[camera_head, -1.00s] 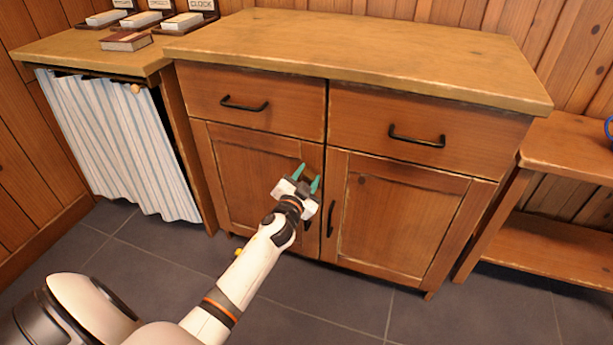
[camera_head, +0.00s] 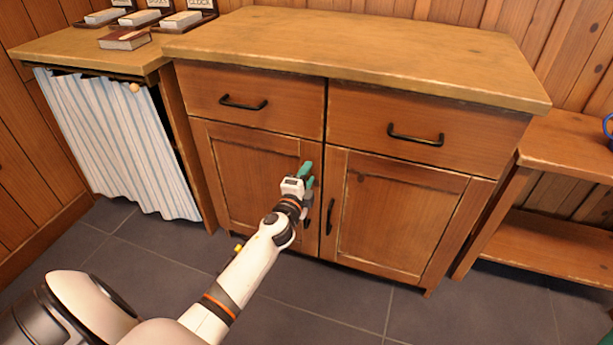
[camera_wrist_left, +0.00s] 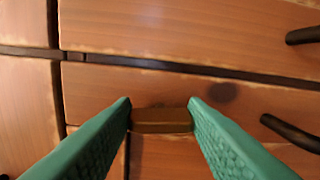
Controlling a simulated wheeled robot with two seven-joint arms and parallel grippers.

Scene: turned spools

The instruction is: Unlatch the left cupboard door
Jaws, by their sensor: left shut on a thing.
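The left cupboard door (camera_head: 235,165) is a framed wooden panel, closed flush beside the right door (camera_head: 400,210). My left gripper (camera_head: 308,174) has green fingers and is at the upper inner corner of the left door. In the left wrist view its fingers (camera_wrist_left: 160,110) are shut on a small brown wooden latch (camera_wrist_left: 160,122), one finger on each side. In the head view the gripper hides the latch. My right gripper is not identifiable.
Two drawers with black handles (camera_head: 243,104) (camera_head: 415,136) sit above the doors. A striped curtain (camera_head: 115,140) hangs at the left, and a low wooden shelf (camera_head: 560,265) stands at the right. The tiled floor (camera_head: 330,305) in front is clear.

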